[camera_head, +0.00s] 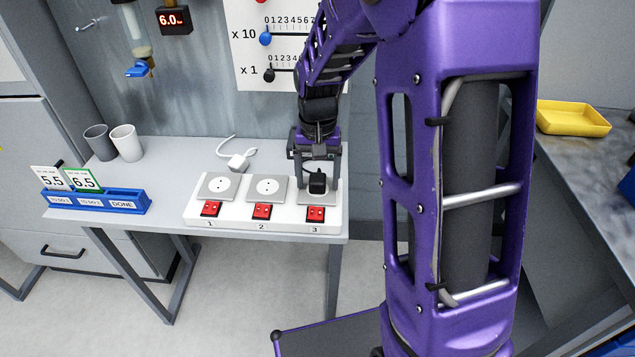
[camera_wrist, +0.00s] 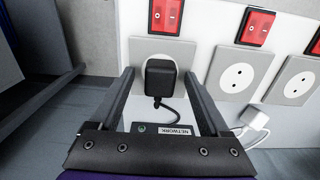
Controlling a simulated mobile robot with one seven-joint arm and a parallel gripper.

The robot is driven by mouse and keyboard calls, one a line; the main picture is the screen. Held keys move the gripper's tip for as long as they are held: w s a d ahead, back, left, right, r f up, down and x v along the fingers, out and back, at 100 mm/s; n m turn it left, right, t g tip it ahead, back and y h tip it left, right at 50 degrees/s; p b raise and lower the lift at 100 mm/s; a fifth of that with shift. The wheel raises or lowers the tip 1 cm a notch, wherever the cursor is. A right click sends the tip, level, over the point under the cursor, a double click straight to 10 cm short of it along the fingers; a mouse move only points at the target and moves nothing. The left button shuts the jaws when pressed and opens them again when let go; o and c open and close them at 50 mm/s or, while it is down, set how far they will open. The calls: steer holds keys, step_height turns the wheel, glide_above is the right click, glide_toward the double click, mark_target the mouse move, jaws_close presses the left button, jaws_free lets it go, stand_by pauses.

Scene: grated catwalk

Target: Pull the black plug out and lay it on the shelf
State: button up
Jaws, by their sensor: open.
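The black plug (camera_head: 317,183) sits in socket 3, the rightmost socket of the white socket strip (camera_head: 270,217) in the head view. In the wrist view the black plug (camera_wrist: 160,79) shows with its cable curving toward my gripper. My gripper (camera_head: 317,165) is at the plug, and in the wrist view its two fingers (camera_wrist: 158,85) stand open on either side of it, with visible gaps. The grey shelf (camera_head: 168,180) carries the strip and has bare surface left of it. A label reading NETWORK (camera_wrist: 178,131) lies behind the plug.
A white plug (camera_head: 238,161) with a cable lies behind the strip. Red switches (camera_head: 262,211) line its front. Two cups (camera_head: 126,143) and a blue card holder (camera_head: 95,202) stand at the left. A yellow tray (camera_head: 573,118) is on the right bench.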

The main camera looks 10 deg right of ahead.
mark_target(318, 178)
stand_by(0.8)
jaws_close()
steer(key=shift+r, duration=0.15)
stand_by(0.4)
steer(key=shift+r+p, duration=2.5)
steer(key=shift+r, duration=0.4)
